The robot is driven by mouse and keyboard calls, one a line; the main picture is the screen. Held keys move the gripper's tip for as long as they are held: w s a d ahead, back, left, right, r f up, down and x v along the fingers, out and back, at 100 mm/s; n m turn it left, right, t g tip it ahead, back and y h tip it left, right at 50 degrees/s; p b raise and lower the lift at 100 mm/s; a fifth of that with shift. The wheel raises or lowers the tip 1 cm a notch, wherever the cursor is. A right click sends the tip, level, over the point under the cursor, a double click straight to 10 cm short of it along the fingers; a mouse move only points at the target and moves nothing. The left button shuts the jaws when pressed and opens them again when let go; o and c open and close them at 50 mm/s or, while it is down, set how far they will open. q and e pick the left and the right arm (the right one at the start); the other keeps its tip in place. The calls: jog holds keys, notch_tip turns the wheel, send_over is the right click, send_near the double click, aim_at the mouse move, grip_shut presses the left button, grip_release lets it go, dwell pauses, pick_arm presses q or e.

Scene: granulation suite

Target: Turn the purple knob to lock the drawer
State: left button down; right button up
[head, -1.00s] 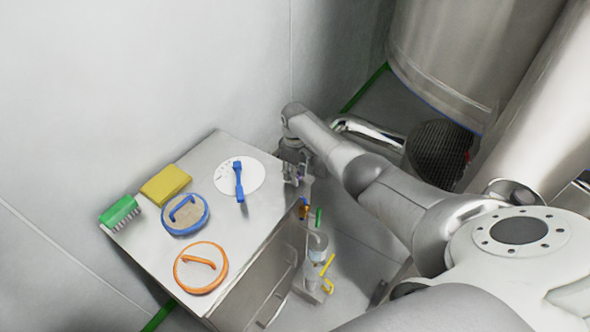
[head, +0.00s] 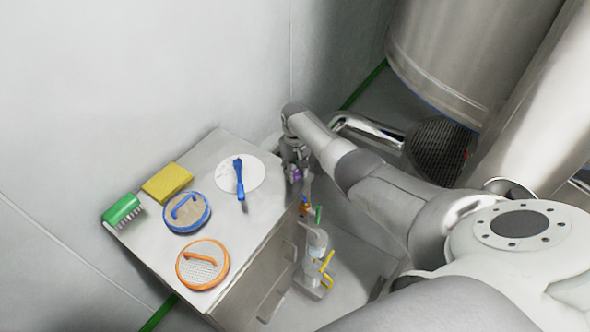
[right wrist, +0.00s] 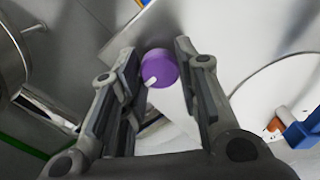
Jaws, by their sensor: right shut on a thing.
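The purple knob (right wrist: 158,68) is round with a short white mark at its rim, and sits between the fingertips of my right gripper (right wrist: 152,62) in the right wrist view. In the head view a bit of the purple knob (head: 296,174) shows at the far right corner of the steel cabinet. My right gripper (head: 295,172) points down there, shut on the knob. The cabinet's drawer fronts (head: 268,272) face right in the head view and look closed; the lock's inner state is hidden. My left gripper is not in view.
The cabinet top (head: 232,218) holds a green brush (head: 121,210), yellow sponge (head: 167,183), blue-rimmed sieve (head: 187,213), orange-rimmed sieve (head: 203,265) and a white disc with a blue tool (head: 240,180). A bottle device (head: 316,262) stands beside the drawers. Walls stand close behind.

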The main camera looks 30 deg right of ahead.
aim_at(295, 172)
jog(key=shift+r, duration=0.1)
jog(key=o, duration=1)
notch_tip(295, 172, up, 12)
jog(key=shift+f, duration=0.1)
dwell(0.6)
